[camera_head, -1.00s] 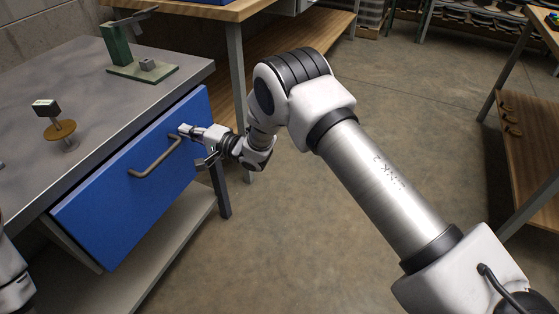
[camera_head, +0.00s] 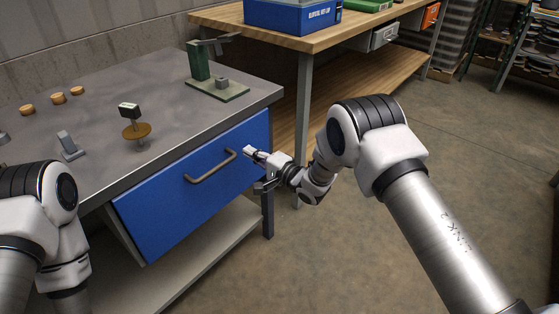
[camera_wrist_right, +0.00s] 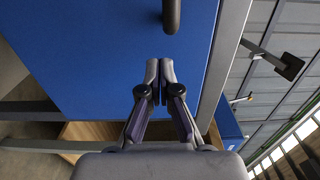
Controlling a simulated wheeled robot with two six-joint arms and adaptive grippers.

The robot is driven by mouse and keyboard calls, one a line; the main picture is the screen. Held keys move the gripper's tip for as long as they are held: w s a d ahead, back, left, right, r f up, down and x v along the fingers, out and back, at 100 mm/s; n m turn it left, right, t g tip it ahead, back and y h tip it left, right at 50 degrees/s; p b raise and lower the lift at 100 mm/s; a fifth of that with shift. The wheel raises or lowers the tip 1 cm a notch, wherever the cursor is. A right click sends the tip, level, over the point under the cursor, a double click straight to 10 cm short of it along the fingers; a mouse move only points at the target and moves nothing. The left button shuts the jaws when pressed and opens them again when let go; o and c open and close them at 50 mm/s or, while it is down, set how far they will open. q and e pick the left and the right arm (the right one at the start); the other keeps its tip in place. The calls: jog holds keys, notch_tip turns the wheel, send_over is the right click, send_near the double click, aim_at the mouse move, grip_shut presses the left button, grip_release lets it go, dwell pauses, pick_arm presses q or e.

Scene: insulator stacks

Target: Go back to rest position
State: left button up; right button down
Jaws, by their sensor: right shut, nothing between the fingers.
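My right gripper (camera_head: 249,151) is in front of the right part of a blue drawer front (camera_head: 150,218), just right of its grey bar handle (camera_head: 210,166). In the right wrist view the two fingers (camera_wrist_right: 160,66) are together with nothing between them. The handle's end (camera_wrist_right: 171,14) shows ahead of the fingertips there, with a gap between. The blue front (camera_wrist_right: 110,60) fills much of that view. My left arm (camera_head: 45,215) comes in at the left edge, bent downward; its gripper is out of view.
The grey tabletop (camera_head: 95,98) holds a green stand (camera_head: 199,62), a small disc-based stand (camera_head: 136,130), a grey bracket (camera_head: 71,147) and several wooden pucks (camera_head: 58,98). A wooden bench (camera_head: 335,30) with a blue box stands behind. Open floor (camera_head: 345,235) lies right of the drawer.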

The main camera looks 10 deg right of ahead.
jog(key=v, duration=1.1)
jog(key=s+d+f+g+h, duration=0.3)
jog(key=s+f, duration=0.6)
jog(key=s+d+f+g+h, duration=0.2)
jog(key=s+f+g+h, duration=0.15)
jog(key=s+f, duration=0.6)
jog(key=s+d+f+n+g+h, duration=0.1)
jog(key=s+d+f+g, duration=0.1)
jog(key=s, duration=0.3)
jog(key=s+d+f+n+g+h, duration=0.1)
jog(key=s+f+h, duration=0.1)
jog(key=s, duration=0.4)
jog(key=s+d+r+n+g+h+p, duration=0.1)
jog(key=s+d+n+g+h, duration=0.15)
jog(key=s+n+g, duration=0.5)
pick_arm(q)
notch_tip(320, 180, up, 19)
jog(key=p, duration=1.7)
jog(key=shift+s+d+r, duration=0.15)
jog(key=shift+r, duration=0.05)
pick_arm(e)
jog(key=s+r+t+y, duration=0.1)
jog(key=s+r+t, duration=0.1)
jog(key=r, duration=1.5)
jog(key=shift+s+d+t, duration=0.4)
jog(key=shift+s, duration=0.35)
jog(key=shift+r+n, duration=0.1)
jog(key=shift+n, duration=0.15)
